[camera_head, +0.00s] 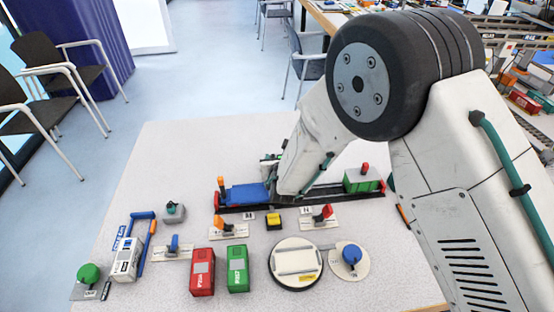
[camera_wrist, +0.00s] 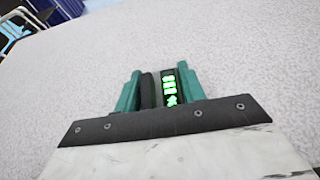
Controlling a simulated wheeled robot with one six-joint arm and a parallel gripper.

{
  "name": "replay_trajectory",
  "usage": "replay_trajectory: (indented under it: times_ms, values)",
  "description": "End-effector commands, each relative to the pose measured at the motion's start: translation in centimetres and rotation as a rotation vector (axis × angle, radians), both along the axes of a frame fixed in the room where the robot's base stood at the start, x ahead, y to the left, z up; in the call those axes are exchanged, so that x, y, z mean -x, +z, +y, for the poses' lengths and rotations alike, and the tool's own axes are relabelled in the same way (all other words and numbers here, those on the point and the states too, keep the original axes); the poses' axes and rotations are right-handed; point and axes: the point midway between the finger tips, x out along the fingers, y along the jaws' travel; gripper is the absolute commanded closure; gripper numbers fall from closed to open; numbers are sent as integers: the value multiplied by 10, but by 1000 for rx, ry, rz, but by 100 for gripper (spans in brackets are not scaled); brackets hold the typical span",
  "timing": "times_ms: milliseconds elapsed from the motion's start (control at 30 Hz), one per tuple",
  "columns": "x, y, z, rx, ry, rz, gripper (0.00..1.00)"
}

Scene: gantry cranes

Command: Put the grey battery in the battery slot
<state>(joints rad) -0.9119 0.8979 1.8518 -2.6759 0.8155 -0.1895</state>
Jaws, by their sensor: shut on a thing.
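My gripper (camera_wrist: 158,92) shows in the wrist view with two teal fingers shut on a small dark thing (camera_wrist: 147,90) with bright green marks. This fits the grey battery, but its colour and most of its body are hidden by the fingers. In the head view my gripper (camera_head: 271,160) is at the far side of the long dark track, beyond the blue block, and the held thing is too small to make out. I cannot pick out the battery slot for certain in either view.
The dark track (camera_head: 330,193) carries a blue block (camera_head: 248,194) and a green box (camera_head: 361,181). Nearer are a red box (camera_head: 202,271), a green box (camera_head: 238,268), a round plate (camera_head: 296,282), a blue knob (camera_head: 351,254) and a pale box (camera_head: 125,263). The table's far left is clear.

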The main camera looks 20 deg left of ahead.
Motion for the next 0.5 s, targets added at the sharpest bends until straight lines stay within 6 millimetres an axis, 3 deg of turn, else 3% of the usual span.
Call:
replay_trajectory:
  times_ms: [367, 400, 467, 500]
  values:
    - [0, -6, 0, -2, 0, -1, 88]
    - [0, -6, 0, -1, 0, 0, 52]
    - [0, -6, 0, -1, 0, 0, 38]
    - [0, -6, 0, -1, 0, 0, 38]
